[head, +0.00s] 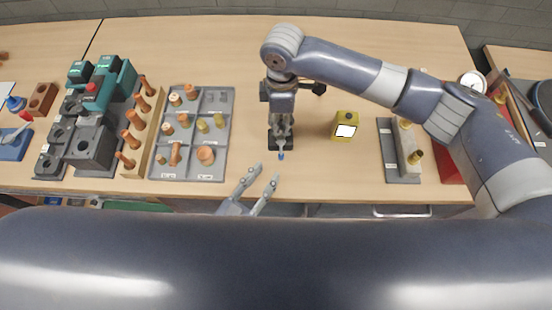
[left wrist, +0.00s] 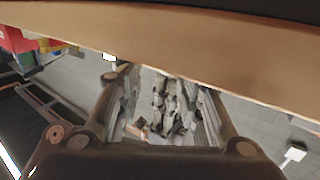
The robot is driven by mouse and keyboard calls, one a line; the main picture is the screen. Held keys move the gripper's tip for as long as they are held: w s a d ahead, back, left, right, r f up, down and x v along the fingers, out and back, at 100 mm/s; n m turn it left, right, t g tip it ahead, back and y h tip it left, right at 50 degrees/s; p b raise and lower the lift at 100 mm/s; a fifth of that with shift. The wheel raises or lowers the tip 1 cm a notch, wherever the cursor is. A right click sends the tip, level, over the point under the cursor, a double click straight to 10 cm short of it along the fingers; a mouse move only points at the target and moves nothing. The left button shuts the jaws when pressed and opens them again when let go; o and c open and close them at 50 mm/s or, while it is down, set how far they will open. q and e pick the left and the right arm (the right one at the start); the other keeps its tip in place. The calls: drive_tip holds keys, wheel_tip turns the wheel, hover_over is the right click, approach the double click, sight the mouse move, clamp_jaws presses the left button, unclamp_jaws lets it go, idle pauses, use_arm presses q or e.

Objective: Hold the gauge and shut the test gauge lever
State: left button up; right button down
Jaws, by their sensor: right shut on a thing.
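My right gripper (head: 281,133) reaches down over a small dark unit, which I take to be the test gauge (head: 290,145), near the front of the bench. It is shut on the gauge, and its fingers hide most of it. A small blue tip (head: 281,156), possibly the lever, shows at the front of the gauge; its exact position cannot be told. My left gripper (head: 265,173) is open and empty, just in front of the bench edge and below the blue tip, apart from it. In the left wrist view its open fingers (left wrist: 162,95) show below the bench edge.
The wooden bench (head: 215,50) is clear behind. A grey tray (head: 190,132) of copper and brass fittings lies left. A yellow meter (head: 345,126) stands right of the gauge. A grey tray (head: 385,150) with brass parts and a round white dial (head: 472,82) are farther right.

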sight(279, 157)
use_arm(q)
drive_tip(key=x, duration=0.6)
drive_tip(key=shift+c, duration=0.6)
